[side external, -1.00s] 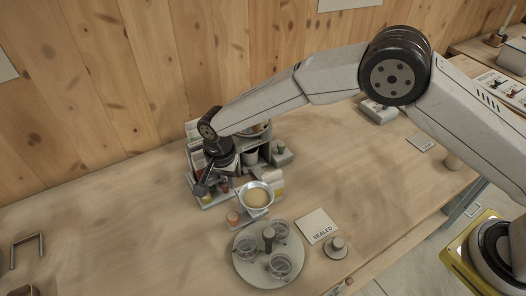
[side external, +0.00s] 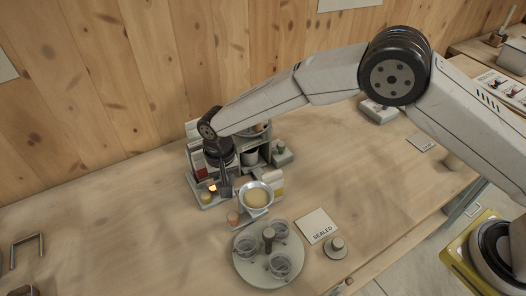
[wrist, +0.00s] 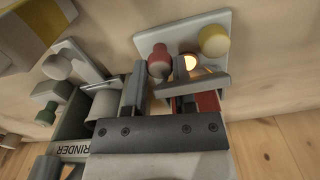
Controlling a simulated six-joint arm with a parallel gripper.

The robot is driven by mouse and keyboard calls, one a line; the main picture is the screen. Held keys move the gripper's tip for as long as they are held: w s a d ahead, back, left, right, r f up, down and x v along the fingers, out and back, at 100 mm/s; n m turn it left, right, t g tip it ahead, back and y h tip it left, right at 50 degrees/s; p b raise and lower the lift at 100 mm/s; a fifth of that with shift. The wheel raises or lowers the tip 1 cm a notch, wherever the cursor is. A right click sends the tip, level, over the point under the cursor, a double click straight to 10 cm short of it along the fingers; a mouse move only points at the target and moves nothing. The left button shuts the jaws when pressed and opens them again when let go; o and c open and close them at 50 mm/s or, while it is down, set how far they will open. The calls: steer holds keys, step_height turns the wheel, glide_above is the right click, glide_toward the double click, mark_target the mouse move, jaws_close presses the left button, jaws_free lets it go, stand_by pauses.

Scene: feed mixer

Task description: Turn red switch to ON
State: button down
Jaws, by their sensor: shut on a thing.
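The red switch (wrist: 160,62) is a rounded red knob on a pale panel (wrist: 145,38) in the wrist view. My gripper (side external: 225,190) has turned its fingers down over the front of the grey machine (side external: 188,165). In the wrist view the two grey fingers stand on either side of the red switch and are shut on it. A small lamp (wrist: 190,62) glows orange beside the switch. The switch is hidden behind my gripper in the side view, where the lamp (side external: 213,188) also glows. Any ON lettering cannot be read.
A yellow knob (wrist: 214,40) sits close beside the lamp. A bowl of pale feed (side external: 257,195) stands near my gripper. A round tray (side external: 245,275) holds glass jars, with a SEALED card (side external: 317,224) beside it.

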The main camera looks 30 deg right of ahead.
steer(key=shift+c, duration=2.1)
jaws_free()
steer(key=shift+r, duration=0.15)
steer(key=shift+r, duration=3.8)
